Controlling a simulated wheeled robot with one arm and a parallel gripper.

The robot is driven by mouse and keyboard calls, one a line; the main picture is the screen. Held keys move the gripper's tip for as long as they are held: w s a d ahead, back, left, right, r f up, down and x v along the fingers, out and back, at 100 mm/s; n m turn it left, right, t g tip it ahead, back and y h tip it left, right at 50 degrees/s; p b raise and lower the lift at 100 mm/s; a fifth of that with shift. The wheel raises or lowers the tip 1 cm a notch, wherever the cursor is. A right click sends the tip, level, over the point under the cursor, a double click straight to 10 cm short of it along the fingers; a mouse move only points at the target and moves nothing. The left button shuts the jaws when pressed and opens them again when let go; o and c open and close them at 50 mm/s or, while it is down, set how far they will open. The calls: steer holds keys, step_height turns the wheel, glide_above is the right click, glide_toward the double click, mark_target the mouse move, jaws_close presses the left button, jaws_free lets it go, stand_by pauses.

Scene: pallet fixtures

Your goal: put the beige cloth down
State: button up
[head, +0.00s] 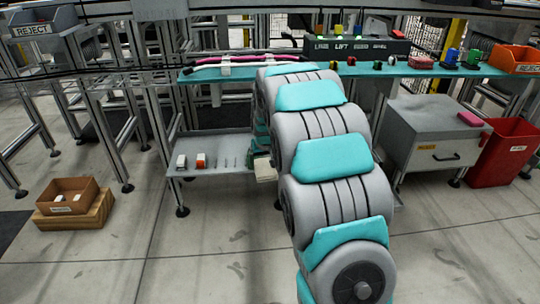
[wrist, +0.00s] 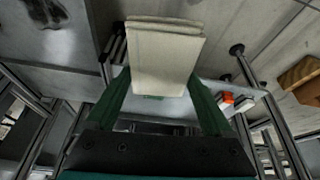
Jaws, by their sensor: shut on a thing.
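The beige cloth (wrist: 165,55) is a folded flat stack in the wrist view, held between the two green fingers of my gripper (wrist: 160,92). In the head view a pale edge of the cloth (head: 265,170) shows beside my arm, near the right end of the grey lower shelf (head: 212,170). My arm hides most of the gripper there. The cloth appears to be off the shelf surface, but I cannot tell its exact height.
A white item (head: 181,162) and an orange-and-white item (head: 201,161) stand on the lower shelf's left. The teal upper shelf (head: 400,70) carries several small objects. A grey cabinet (head: 430,135) and red bin (head: 505,150) stand right.

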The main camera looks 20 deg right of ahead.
steer(key=w+d+f+m+p, duration=0.1)
steer(key=d+f, duration=0.2)
steer(key=d, duration=0.2)
steer(key=w+d+f+p, duration=0.1)
steer(key=w+d+f, duration=0.15)
steer(key=d, duration=0.35)
steer(key=w, duration=0.3)
steer(key=w+f, duration=0.1)
steer(key=w, duration=0.3)
steer(key=w+d+f, duration=0.1)
steer(key=w, duration=0.3)
steer(key=shift+w+b, duration=0.2)
steer(key=shift+b, duration=0.15)
steer(key=shift+w+f, duration=0.2)
steer(key=shift+w, duration=1.35)
steer(key=shift+d+f, duration=0.1)
steer(key=shift+d, duration=0.05)
steer(key=shift+w, duration=0.1)
steer(key=shift+f+b, duration=0.35)
steer(key=shift+f, duration=1.3)
